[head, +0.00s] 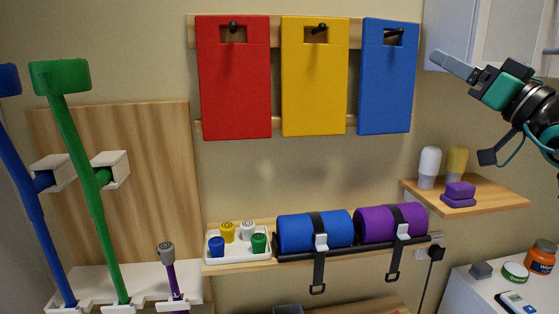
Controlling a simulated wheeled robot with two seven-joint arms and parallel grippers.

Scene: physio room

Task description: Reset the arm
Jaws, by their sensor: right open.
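My right gripper (443,60) is raised at the upper right, in front of the wall and the edge of a white cabinet. Its grey finger points left, towards the blue hanging board. The gripper is open and I see nothing between its fingers. The far finger is hard to make out from this angle. My left gripper and left arm are out of view.
Red (235,95), yellow (314,95) and blue (387,95) boards hang on wall pegs. Blue (305,232) and purple (375,225) rolls lie on a rack below. A wooden shelf (500,190) holds two bottles and purple blocks. Green (85,200) and blue crutches stand left.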

